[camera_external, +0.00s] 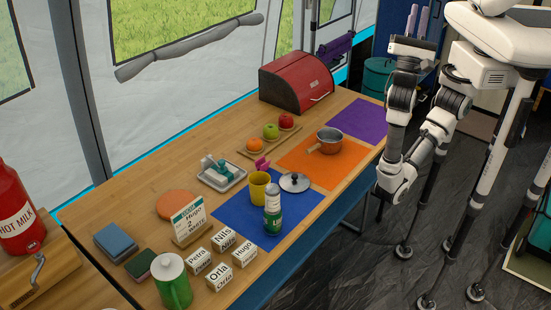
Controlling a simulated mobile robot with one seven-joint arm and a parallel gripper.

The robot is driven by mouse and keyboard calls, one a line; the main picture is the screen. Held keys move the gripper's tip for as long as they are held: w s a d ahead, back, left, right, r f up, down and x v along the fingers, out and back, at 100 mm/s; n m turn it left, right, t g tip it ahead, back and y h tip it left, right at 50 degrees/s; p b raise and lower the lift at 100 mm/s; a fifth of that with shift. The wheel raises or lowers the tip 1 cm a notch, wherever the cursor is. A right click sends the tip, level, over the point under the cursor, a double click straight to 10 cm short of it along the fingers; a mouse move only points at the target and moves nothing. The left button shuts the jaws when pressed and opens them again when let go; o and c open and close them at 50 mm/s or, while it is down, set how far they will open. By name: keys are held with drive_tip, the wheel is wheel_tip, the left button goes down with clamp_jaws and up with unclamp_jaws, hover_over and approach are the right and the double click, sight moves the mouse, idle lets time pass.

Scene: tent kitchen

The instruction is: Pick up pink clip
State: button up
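A small pink clip (262,162) shows just behind the rim of a yellow cup (259,186) on the wooden table. I cannot tell whether it touches the cup, and its lower part is hidden by it. My gripper (417,20) is at the upper right, beyond the right end of the table. It points upward, and its two pale fingers stand apart with nothing seen between them. It is far from the clip.
A grey tray (238,181) with teal-and-white items lies left of the clip. A pot (329,140) stands on the orange mat (295,158). The purple mat (357,121) is clear.

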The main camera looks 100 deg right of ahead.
drive_tip(key=w+d+f+n+t+y+b, duration=0.15)
drive_tip(key=w+d+f+t, duration=0.35)
drive_tip(key=d, duration=0.5)
drive_tip(key=w+d+f+t+y, duration=0.35)
drive_tip(key=w+d, duration=0.25)
drive_tip(key=d, duration=0.4)
drive_tip(key=w+d+f+n+t+y+b, duration=0.1)
drive_tip(key=w+d+f+t+y, duration=0.15)
drive_tip(key=w+d+t, duration=0.55)
drive_tip(key=w+d+f+g+y+b, duration=0.1)
drive_tip(key=w+d+f+y, duration=0.25)
drive_tip(key=f, duration=0.45)
drive_tip(key=w+d+f+y, duration=0.2)
drive_tip(key=d+f+y, duration=0.15)
drive_tip(key=f, duration=0.45)
drive_tip(key=m+t+y+b, duration=0.1)
drive_tip(key=m+y, duration=0.1)
drive_tip(key=y, duration=1)
hover_over(269, 161)
wheel_tip(269, 161, down, 25)
drive_tip(key=shift+d+f+p, duration=0.1)
drive_tip(key=shift+f+p, duration=0.35)
drive_tip(key=shift+f, duration=2.8)
